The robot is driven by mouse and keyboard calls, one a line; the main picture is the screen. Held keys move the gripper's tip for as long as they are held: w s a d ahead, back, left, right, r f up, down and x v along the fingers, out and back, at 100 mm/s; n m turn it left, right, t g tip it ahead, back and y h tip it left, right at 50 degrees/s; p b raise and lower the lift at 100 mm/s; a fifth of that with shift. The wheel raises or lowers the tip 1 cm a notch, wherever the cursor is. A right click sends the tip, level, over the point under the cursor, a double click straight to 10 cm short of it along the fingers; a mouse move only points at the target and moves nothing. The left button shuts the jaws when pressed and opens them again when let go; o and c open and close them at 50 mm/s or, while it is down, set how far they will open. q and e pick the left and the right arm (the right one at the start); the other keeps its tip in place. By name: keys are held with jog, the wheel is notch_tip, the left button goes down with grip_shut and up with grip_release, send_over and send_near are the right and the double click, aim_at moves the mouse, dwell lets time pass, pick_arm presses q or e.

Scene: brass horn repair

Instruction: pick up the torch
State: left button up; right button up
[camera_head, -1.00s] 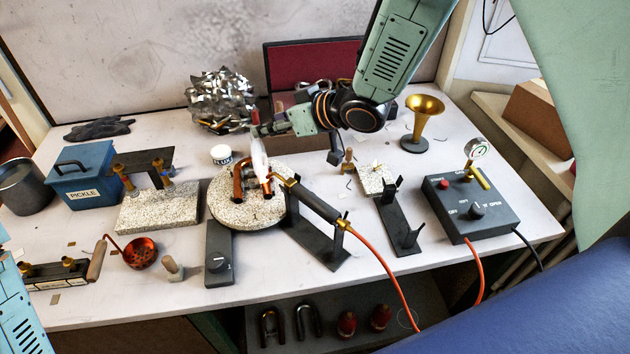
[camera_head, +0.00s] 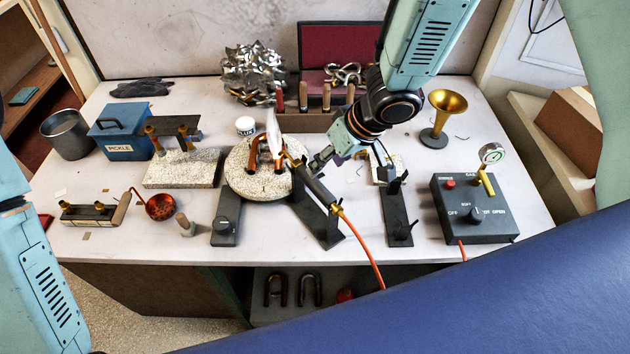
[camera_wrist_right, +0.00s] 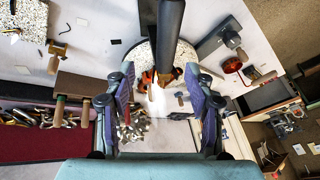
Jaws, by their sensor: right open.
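The torch (camera_head: 318,188) has a dark handle, a brass neck and an orange hose. It rests on a black stand (camera_head: 327,234), and its pale flame (camera_head: 273,130) points at the bent copper tubes (camera_head: 256,156) on the round speckled board (camera_head: 238,178). My right gripper (camera_head: 317,162) is open just behind and beside the torch handle. In the right wrist view the open fingers of the gripper (camera_wrist_right: 160,82) stand apart on both sides, with the torch (camera_wrist_right: 170,40) and flame showing between them. No contact is visible. My left arm shows at the left edge, but its gripper is out of view.
An empty black stand (camera_head: 397,222) and a grey control box (camera_head: 474,212) with a gauge stand to the right. A brass horn bell (camera_head: 446,105) is behind. A dark dial box (camera_head: 226,220) is left of the torch stand. The table front is mostly clear.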

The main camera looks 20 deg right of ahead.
aim_at(316, 181)
jog(key=b+x, duration=0.1)
jog(key=x, duration=0.1)
jog(key=s+b+x, duration=0.1)
jog(key=x, duration=0.1)
jog(key=b+x, duration=0.1)
jog(key=x, duration=0.1)
jog(key=shift+a+f, duration=0.35)
jog(key=shift+a, duration=0.15)
jog(key=shift+w+f, duration=0.2)
jog(key=shift+f, duration=0.4)
jog(key=shift+w+a+f, duration=0.1)
jog(key=shift+w+a, duration=0.1)
jog(key=shift+c, duration=0.4)
jog(key=shift+s+d, duration=0.1)
jog(key=shift+s, duration=0.05)
jog(key=c, duration=0.6)
grip_shut()
